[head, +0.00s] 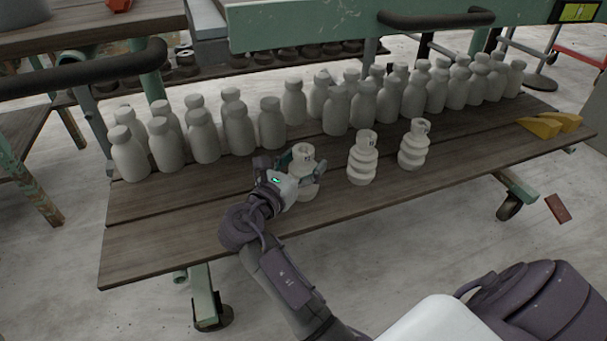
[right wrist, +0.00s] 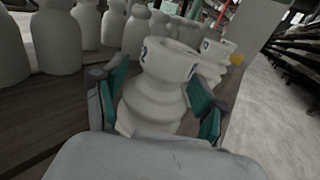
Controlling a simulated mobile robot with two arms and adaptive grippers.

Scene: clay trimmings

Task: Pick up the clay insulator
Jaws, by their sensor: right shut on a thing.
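A white ribbed clay insulator (head: 303,153) stands upright near the front edge of the wooden cart top, left of two similar ones. In the right wrist view the insulator (right wrist: 164,86) shows a hollow top and a dark number 2 on its collar. My right gripper (head: 296,172) is shut on it, with one teal finger on each side, as the right wrist view also shows. I cannot tell whether its base touches the boards. A second insulator (head: 362,160) and a third (head: 414,146) stand to its right. My left gripper is not in view.
Several smooth bottle-shaped clay pieces (head: 237,128) stand in rows behind the insulators. Yellow wedges (head: 546,126) lie at the right end of the cart top (head: 160,238). The boards at its front left are bare. A green beam with a dark handle (head: 435,18) is behind.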

